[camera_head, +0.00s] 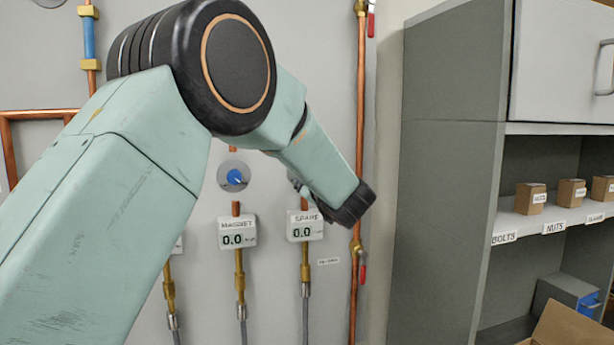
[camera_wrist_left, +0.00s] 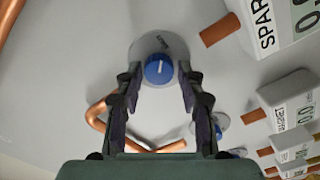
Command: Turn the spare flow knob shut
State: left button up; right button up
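The spare flow knob (camera_wrist_left: 158,69) is blue with a white pointer line and sits on a round grey plate (camera_wrist_left: 146,48) with small dark lettering, too small to read. In the left wrist view my left gripper (camera_wrist_left: 159,72) is open, with one finger on each side of the knob and a visible gap at both sides. I cannot tell how deep the fingertips reach around it. In the head view my left arm hides the spare knob, above the SPARE meter (camera_head: 305,226), which reads 0.0. My right gripper is not in view.
The MAGNET knob (camera_head: 234,177) and MAGNET meter (camera_head: 237,232), reading 0.0, are left of the spare line. A vertical copper pipe (camera_head: 360,110) with a red-handled valve (camera_head: 362,272) runs close to the right of my arm. A grey shelf unit (camera_head: 445,170) stands further right.

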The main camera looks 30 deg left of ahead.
pick_arm(q)
jog(key=shift+o, duration=1.1)
jog(key=v, duration=1.1)
jog(key=shift+s+d, duration=0.3)
jog(key=shift+s+d, duration=0.1)
